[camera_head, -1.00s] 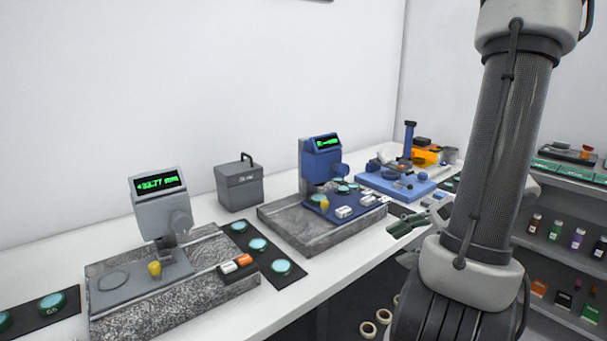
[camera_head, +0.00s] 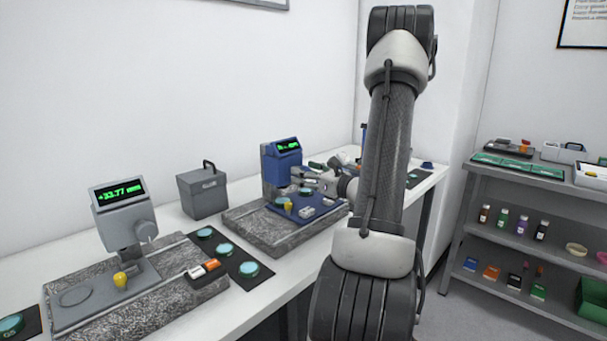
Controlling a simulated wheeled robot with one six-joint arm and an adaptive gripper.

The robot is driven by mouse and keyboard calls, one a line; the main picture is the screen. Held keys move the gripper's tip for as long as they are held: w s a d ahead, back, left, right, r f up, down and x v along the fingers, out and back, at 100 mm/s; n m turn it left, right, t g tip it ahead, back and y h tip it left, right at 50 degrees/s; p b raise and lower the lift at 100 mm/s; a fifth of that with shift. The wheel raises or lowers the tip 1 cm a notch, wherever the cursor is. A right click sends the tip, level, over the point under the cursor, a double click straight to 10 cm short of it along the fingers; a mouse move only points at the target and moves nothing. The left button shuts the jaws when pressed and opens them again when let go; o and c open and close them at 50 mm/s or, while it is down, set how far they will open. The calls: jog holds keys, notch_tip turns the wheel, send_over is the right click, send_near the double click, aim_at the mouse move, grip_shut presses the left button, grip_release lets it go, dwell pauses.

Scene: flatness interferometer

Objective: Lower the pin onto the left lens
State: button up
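The blue gauge (camera_head: 282,160) stands on a granite base with a lit green display, too small to read surely. On its blue stage (camera_head: 322,208), small teal lenses (camera_head: 283,201) lie beside a yellow knob (camera_head: 288,206). My gripper (camera_head: 312,181) is at the right side of the blue gauge's head, above the stage. Its fingers are small and partly merged with the gauge, so contact and opening cannot be told. The gauge's pin is not clearly visible there.
Teal lenses (camera_head: 224,249) lie on a dark mat between the gauges. Orange and white blocks (camera_head: 203,269) sit on the grey gauge's granite base. A grey box (camera_head: 203,193) stands behind. A shelf unit (camera_head: 540,190) with bottles is at the right.

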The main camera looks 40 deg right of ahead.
jog(key=shift+w+a, duration=0.1)
jog(key=shift+w, duration=0.4)
jog(key=c, duration=1.1)
jog(key=shift+o, duration=0.2)
